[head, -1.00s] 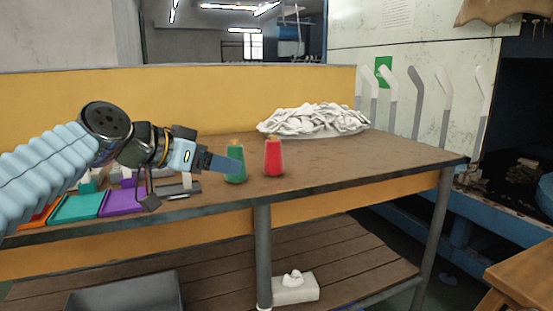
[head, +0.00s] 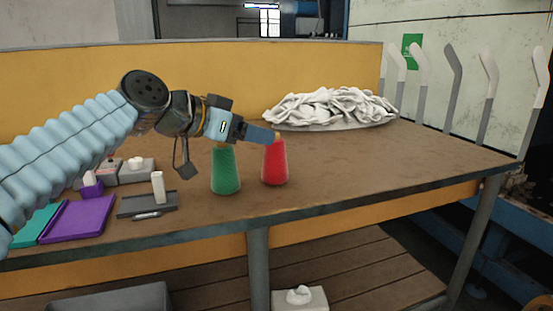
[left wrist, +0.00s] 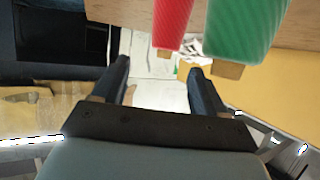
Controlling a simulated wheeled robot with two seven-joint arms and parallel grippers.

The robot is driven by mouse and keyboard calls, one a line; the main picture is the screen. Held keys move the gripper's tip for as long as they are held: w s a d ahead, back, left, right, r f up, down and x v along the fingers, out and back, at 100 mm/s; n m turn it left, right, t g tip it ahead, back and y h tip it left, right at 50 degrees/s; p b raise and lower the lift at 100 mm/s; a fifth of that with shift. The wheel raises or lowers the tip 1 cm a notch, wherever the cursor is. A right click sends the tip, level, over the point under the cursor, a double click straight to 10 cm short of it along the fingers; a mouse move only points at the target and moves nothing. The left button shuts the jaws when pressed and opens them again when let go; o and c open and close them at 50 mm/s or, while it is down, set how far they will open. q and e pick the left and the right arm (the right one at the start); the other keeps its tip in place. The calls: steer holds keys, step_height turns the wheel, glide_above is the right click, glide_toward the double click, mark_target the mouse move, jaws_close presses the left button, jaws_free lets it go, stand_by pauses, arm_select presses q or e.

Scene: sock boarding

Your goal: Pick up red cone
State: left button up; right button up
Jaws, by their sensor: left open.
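The red cone (head: 275,166) stands upright on the brown table, with the green cone (head: 226,172) just to its left. My left gripper (head: 272,136) is open and empty, its fingertips overlapping the red cone's top in the head view. In the left wrist view the picture is upside down. There the red cone (left wrist: 171,20) lies just beyond the open fingers (left wrist: 158,67), its tip showing between them. The green cone (left wrist: 243,30) is beside it, past the right finger. My right gripper is not in view.
A heap of white socks (head: 330,107) lies at the table's back. A purple tray (head: 78,219), a teal tray (head: 37,222) and a grey holder (head: 147,203) stand at left. The table right of the red cone is clear. A yellow panel (head: 200,70) closes the back.

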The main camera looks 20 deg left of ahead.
mark_target(280, 137)
arm_select(q)
steer(key=x, duration=0.3)
steer(key=p+x, duration=0.1)
steer(key=x, duration=0.2)
steer(key=p+x, duration=0.1)
steer(key=x, duration=0.2)
steer(key=shift+w+a+r, duration=0.2)
steer(key=shift+w+a, duration=0.05)
steer(key=shift+w, duration=0.15)
steer(key=shift+w+d+f, duration=0.1)
steer(key=shift+w+f, duration=0.05)
jaws_close()
